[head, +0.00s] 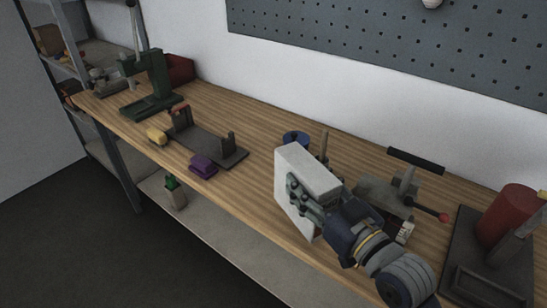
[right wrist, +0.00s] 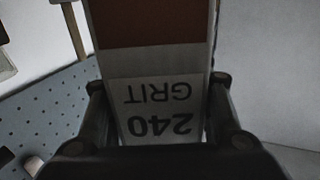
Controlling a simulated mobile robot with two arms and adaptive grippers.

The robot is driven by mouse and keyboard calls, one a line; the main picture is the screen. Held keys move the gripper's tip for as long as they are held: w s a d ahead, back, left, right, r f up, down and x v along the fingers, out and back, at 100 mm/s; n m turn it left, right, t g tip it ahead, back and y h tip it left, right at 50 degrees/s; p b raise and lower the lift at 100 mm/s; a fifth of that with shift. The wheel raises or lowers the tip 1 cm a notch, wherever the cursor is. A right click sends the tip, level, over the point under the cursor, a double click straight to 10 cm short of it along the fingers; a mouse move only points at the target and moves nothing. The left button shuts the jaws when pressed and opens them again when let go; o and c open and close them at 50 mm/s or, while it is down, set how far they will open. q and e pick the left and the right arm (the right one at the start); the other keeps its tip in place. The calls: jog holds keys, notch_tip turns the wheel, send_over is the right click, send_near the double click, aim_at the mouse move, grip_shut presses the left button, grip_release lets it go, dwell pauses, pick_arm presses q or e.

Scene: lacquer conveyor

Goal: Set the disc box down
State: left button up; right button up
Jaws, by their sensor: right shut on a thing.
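The disc box (head: 314,170) is a pale grey-white box at the front middle of the bench in the head view. My right gripper (head: 312,200) is shut on it, with the fingers against its sides. The box stands tilted in the picture and overlaps the bench's front edge; I cannot tell if its underside touches the wood. In the right wrist view the box (right wrist: 155,62) is between the two fingers (right wrist: 160,105), showing a rust-brown band and an upside-down "240 GRIT" label. My left gripper is not in view.
On the wooden bench (head: 248,190), a blue round object (head: 295,138) and a grey clamp (head: 385,195) stand close to the box. A red cylinder (head: 497,215) is at right. A purple block (head: 203,165) and a dark fixture (head: 212,142) lie left. Bare wood separates them from the box.

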jog(key=w+a+f, duration=0.2)
jog(key=w, duration=0.3)
jog(key=w+a+f, duration=0.2)
jog(key=w+f, duration=0.1)
jog(key=w, duration=0.2)
jog(key=shift+a+p, duration=0.4)
jog(key=o, duration=1.3)
jog(key=shift+w, duration=0.1)
jog(key=shift+c, duration=0.2)
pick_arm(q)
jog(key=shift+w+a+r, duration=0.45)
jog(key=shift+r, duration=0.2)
pick_arm(e)
jog(key=shift+r, duration=0.1)
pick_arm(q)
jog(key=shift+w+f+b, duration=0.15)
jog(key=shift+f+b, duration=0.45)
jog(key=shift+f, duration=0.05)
pick_arm(e)
jog(key=v, duration=1.2)
jog(key=shift+r, duration=0.1)
